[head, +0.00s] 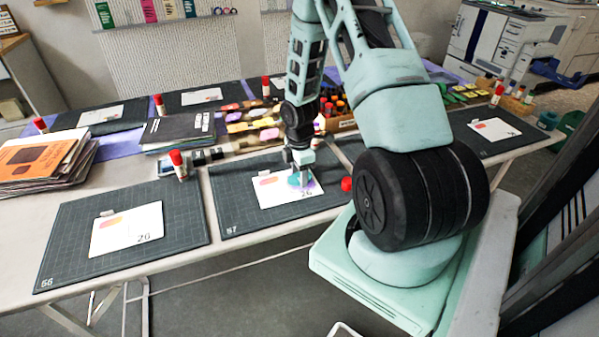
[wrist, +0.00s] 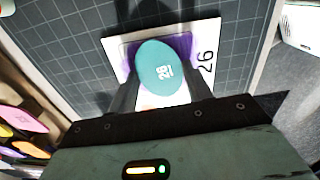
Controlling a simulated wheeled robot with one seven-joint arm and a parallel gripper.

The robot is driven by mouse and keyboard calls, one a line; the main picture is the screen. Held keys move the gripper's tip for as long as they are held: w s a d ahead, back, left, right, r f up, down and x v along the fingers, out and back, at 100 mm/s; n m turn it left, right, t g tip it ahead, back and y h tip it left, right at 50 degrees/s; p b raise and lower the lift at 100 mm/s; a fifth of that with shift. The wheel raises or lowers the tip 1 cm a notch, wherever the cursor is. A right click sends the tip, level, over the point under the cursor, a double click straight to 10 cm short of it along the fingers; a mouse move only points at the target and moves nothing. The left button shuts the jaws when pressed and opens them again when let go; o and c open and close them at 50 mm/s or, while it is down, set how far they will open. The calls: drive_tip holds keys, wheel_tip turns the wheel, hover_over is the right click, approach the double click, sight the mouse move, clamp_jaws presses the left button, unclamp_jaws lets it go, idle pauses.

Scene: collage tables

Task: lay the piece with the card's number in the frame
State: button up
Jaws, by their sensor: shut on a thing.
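A teal oval piece (wrist: 157,67) with a white underlined number, which I cannot read surely, is between the fingers of my gripper (wrist: 160,92) in the wrist view. My gripper (head: 301,176) is shut on it, over the white card (head: 283,200) on the mat marked 57. The card (wrist: 205,40) bears the number 26. A purple patch (wrist: 185,47) shows on the card around the piece; the piece and fingers hide much of it. I cannot tell whether the piece touches the card.
Another mat (head: 70,240) at the left has a card (head: 127,228) numbered 26. A red-capped glue stick (head: 179,166) stands behind the mats. Coloured pieces (head: 255,125) lie in a row of trays behind my gripper. A red cap (head: 347,184) is right of the card.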

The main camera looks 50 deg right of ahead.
drive_tip(key=o, duration=0.7)
drive_tip(key=shift+o, duration=0.2)
wheel_tip(320, 180, up, 17)
drive_tip(key=shift+r, duration=0.2)
drive_tip(key=shift+w, duration=0.1)
